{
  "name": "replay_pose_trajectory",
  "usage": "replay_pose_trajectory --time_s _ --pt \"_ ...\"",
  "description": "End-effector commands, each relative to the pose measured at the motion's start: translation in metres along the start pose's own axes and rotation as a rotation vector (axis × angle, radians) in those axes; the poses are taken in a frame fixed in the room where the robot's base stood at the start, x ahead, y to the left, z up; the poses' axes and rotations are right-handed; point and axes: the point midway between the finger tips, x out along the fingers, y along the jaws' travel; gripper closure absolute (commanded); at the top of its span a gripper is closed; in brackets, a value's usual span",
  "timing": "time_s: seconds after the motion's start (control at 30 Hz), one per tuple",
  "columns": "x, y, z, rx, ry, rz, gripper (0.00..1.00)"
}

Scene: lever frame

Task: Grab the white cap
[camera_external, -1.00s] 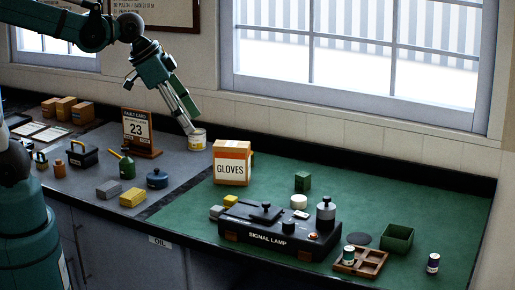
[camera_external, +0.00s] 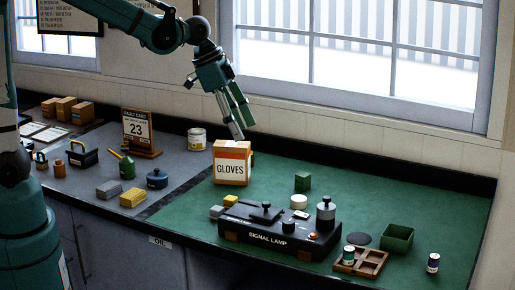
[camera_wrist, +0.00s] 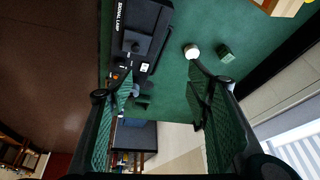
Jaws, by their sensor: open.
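The white cap (camera_external: 298,201) is a small round disc on the green mat, behind the signal lamp box (camera_external: 268,224). It also shows in the wrist view (camera_wrist: 191,52), near the tip of the right finger in the picture, between the signal lamp box (camera_wrist: 135,45) and a green block (camera_wrist: 226,54). My gripper (camera_external: 239,136) is above and just behind the gloves box, up and to the left of the cap in the external view. In the wrist view its two fingers (camera_wrist: 160,78) are spread apart with nothing between them.
The gloves box (camera_external: 232,163) stands between my gripper and the cap in the external view. A green block (camera_external: 303,181) is close behind the cap. A wooden tray (camera_external: 372,271) and a green open box (camera_external: 397,239) are at the right.

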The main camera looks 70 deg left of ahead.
Motion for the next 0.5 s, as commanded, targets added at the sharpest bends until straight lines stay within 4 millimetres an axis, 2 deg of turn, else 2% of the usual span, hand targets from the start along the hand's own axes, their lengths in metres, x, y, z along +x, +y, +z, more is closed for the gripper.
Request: replay_pose_trajectory --time_s 0.5 --pt "0.079 -0.055 -0.029 0.131 -0.017 0.075 0.51"
